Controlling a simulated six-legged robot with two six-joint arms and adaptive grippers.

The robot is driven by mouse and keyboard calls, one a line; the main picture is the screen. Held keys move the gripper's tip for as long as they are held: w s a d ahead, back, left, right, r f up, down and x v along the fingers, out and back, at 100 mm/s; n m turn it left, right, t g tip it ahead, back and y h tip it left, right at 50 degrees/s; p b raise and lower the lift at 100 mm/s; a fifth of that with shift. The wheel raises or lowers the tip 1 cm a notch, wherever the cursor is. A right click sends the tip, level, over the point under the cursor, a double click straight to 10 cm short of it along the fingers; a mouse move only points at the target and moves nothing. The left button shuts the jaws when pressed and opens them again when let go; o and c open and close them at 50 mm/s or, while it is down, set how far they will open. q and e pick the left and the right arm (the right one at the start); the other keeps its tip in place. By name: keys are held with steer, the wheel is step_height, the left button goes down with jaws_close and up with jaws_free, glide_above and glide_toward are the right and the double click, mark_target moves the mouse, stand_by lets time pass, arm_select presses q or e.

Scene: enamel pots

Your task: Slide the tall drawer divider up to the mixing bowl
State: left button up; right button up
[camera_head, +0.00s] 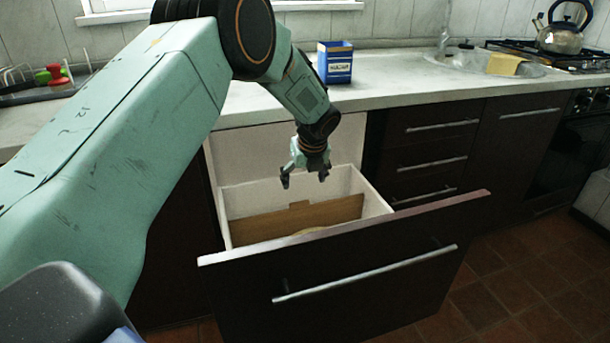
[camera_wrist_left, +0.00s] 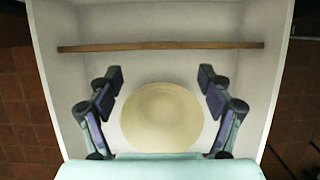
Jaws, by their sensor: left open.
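The tall drawer divider (camera_head: 296,217) is a brown wooden board standing across the open drawer, with a small raised tab on its top edge. In the left wrist view the divider (camera_wrist_left: 160,46) spans almost from wall to wall, apart from the mixing bowl. The cream mixing bowl (camera_wrist_left: 161,116) sits on the drawer floor between the divider and the drawer front. In the head view only a sliver of the bowl (camera_head: 312,231) shows above the front. My left gripper (camera_head: 305,180) is open and empty above the drawer; in the wrist view its fingers (camera_wrist_left: 160,80) flank the bowl. My right gripper is not in view.
The pulled-out drawer has white walls (camera_head: 374,192) and a dark front (camera_head: 370,275) with a long handle. The worktop (camera_head: 400,85) behind holds a blue box (camera_head: 335,63). A kettle (camera_head: 562,36) stands on the hob at right. The drawer floor between divider and bowl is clear.

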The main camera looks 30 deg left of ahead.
arm_select(q)
steer(key=shift+v, duration=0.8)
